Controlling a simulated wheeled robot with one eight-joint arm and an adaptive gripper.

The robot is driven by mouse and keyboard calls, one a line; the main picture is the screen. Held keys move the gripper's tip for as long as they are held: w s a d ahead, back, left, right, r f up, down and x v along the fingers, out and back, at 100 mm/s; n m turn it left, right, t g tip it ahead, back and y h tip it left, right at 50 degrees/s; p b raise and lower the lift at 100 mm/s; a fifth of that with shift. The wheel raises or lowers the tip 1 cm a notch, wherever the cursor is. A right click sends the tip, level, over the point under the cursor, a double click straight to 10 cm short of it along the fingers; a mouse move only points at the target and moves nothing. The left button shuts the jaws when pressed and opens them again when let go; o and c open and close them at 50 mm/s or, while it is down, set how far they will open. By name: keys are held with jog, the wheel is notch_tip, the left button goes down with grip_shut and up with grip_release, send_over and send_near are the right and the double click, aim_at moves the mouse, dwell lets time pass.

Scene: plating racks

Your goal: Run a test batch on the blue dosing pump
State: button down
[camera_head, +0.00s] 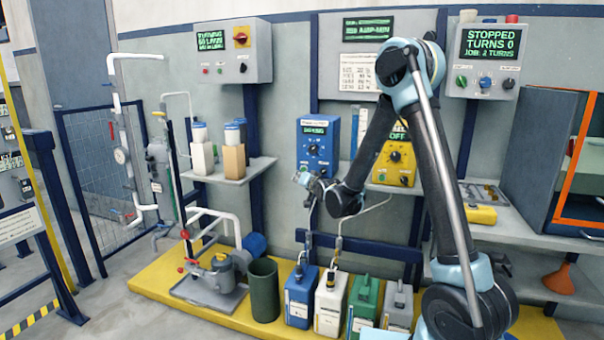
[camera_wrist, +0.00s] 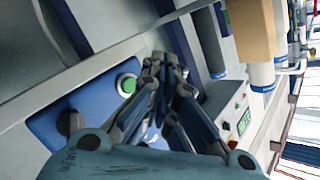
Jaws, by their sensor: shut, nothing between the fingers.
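The blue dosing pump (camera_head: 303,160) hangs on the wall in the head view, with a small lit green display too small to read surely and dark knobs below it. My gripper (camera_head: 302,181) is shut and empty, in front of the pump's lower part. In the wrist view the pump's blue face (camera_wrist: 97,98) lies tilted behind my gripper (camera_wrist: 162,62). A green button (camera_wrist: 127,84) in a pale ring shows just left of the fingertips, and a black knob (camera_wrist: 70,122) farther left. I cannot tell whether the fingertips touch the pump. My fingers hide part of its face.
A yellow unit (camera_head: 395,172) reading "OFF" stands to the right, partly behind my arm. A panel (camera_head: 460,80) reads "STOPPED TURNS 0 JOB: 2 TURNS". A shelf (camera_head: 258,165) with containers is at left. Blue (camera_head: 300,297), white, green and grey jugs stand below.

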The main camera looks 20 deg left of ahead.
jog(key=shift+s, duration=0.95)
jog(key=s+d+r+g+h, duration=0.1)
jog(key=s+d+h, duration=0.2)
jog(key=d, duration=0.8)
jog(key=s+d+r+g+h, duration=0.1)
jog(key=s+d+h, duration=0.15)
jog(key=d, duration=0.85)
jog(key=s+d+r+g+h, duration=0.1)
jog(key=s+d+h, duration=0.15)
jog(key=d, duration=0.75)
jog(key=s+d+f+g+h, duration=0.1)
jog(key=s+d+f+g, duration=0.1)
jog(key=s+d, duration=0.4)
jog(key=s+d+f+g+h, duration=0.1)
jog(key=s+d+f, duration=0.3)
jog(key=s, duration=1.1)
jog(key=s+d+f+g, duration=0.3)
jog(key=s+d+g, duration=0.1)
jog(key=s+d, duration=0.4)
jog(key=s, duration=0.2)
jog(key=shift+s+d+f+m+h, duration=0.15)
jog(key=shift+s+d+m+h, duration=0.15)
jog(key=shift+s+d+h, duration=0.1)
